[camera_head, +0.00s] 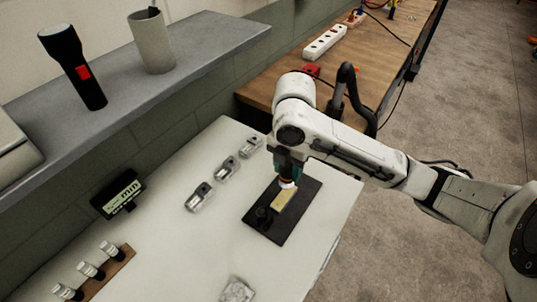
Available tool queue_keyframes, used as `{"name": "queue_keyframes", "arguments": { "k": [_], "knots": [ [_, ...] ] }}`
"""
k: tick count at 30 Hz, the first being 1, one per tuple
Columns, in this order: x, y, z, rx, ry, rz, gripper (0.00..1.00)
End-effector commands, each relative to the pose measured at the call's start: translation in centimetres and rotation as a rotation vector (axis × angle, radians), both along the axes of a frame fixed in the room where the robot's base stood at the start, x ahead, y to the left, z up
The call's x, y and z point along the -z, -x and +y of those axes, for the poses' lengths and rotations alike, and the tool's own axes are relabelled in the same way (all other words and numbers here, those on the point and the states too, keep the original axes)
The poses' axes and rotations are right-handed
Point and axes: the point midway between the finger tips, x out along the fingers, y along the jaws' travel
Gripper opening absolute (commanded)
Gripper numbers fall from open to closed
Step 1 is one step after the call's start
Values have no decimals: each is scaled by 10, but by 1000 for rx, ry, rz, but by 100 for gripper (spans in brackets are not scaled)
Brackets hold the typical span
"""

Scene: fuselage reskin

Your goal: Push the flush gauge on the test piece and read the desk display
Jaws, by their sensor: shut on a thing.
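My gripper (287,172) points down over the black base plate (272,233) on the white table. It is shut on a small gauge (287,184), of which a pale and orange lower part shows beneath the fingers. The gauge is at the far end of the yellowish test piece (282,201), which lies on the plate. I cannot tell whether the gauge touches the piece. The black desk display (118,194) stands at the left of the table, tilted in view. Its lettering ends in "mm"; no reading is legible.
Several clear-and-grey devices (199,197) lie left of the plate. A wooden rack (109,272) with white-capped cylinders is at the lower left, and a crumpled clear bag (237,290) is at the front. A grey shelf (190,62) holds a flashlight (75,70) and cup (152,42).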

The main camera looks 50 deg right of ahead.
Motion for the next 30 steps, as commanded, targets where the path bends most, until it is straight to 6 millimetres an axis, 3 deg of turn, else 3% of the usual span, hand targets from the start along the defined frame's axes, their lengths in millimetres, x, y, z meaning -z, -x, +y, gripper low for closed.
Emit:
{"name": "queue_keyframes", "arguments": {
  "k": [8,22,30],
  "knots": [
    [9,1,-1,-10,0,0,13],
    [53,1,-1,-8,1,-1,13],
    [59,1,-1,-8,1,-1,13]
  ]
}}
